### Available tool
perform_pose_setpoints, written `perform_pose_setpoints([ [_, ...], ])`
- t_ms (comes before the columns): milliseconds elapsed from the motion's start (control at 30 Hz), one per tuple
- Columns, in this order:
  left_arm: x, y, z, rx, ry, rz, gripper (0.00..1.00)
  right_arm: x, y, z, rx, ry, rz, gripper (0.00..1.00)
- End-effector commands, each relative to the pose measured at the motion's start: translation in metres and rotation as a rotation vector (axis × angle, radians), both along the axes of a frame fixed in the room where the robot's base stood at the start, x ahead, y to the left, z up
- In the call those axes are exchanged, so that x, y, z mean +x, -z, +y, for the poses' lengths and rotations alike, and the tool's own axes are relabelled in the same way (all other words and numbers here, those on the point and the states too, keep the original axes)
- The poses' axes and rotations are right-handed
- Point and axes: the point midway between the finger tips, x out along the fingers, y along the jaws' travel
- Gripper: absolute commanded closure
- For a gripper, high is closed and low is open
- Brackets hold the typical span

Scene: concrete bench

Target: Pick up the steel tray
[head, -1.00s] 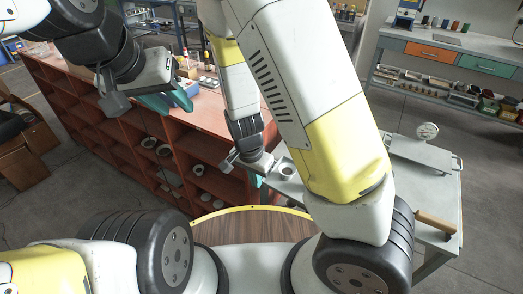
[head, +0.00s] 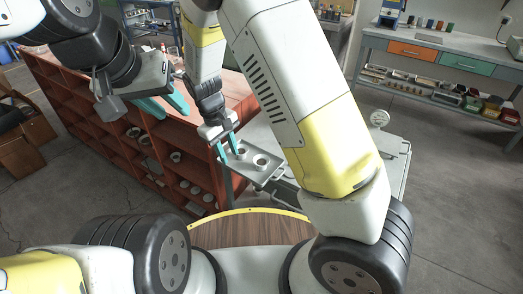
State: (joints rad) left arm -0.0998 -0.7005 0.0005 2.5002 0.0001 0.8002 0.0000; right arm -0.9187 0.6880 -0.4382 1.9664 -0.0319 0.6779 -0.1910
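A grey steel tray (head: 252,172) with a raised rim lies in the middle of the head view. Two small round items (head: 261,161) stand on it. My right gripper (head: 228,148) is at the tray's left end, its two teal fingers pointing down and visibly apart. One finger shows near the round items and the other beside the tray's left edge. I cannot tell whether they touch the tray. My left gripper (head: 164,100) is open and empty, over the red shelving at the upper left. My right arm hides part of the area right of the tray.
Red shelving (head: 130,148) with several round parts fills the left. A workbench (head: 465,46) with drawers is at the far right. Open concrete floor lies right of the grey bench.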

Motion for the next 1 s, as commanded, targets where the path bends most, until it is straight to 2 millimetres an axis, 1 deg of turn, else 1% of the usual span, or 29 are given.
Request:
perform_pose_setpoints([
  [67, 0.000, 0.000, 0.000, 0.000, 0.000, 0.000, 0.64, 0.003, -0.001, 0.001, -0.005, -0.034, 0.006, 0.69],
  [167, 0.000, 0.000, 0.000, 0.000, 0.000, 0.000, 0.64, 0.004, 0.006, -0.001, -0.009, -0.048, 0.011, 0.69],
  [367, 0.000, 0.000, 0.000, 0.000, 0.000, 0.000, 0.64, 0.004, 0.029, -0.005, -0.009, -0.046, 0.011, 0.69],
  [600, 0.000, 0.000, 0.000, 0.000, 0.000, 0.000, 0.64, 0.004, 0.064, -0.011, -0.009, -0.044, 0.011, 0.69],
  [700, 0.000, 0.000, 0.000, 0.000, 0.000, 0.000, 0.64, 0.005, 0.072, -0.012, -0.007, -0.043, 0.009, 0.69],
  [967, 0.000, 0.000, 0.000, 0.000, 0.000, 0.000, 0.64, 0.005, 0.075, -0.012, -0.007, -0.043, 0.008, 0.69],
  [1000, 0.000, 0.000, 0.000, 0.000, 0.000, 0.000, 0.64, 0.005, 0.074, -0.012, -0.007, -0.043, 0.008, 0.77],
])
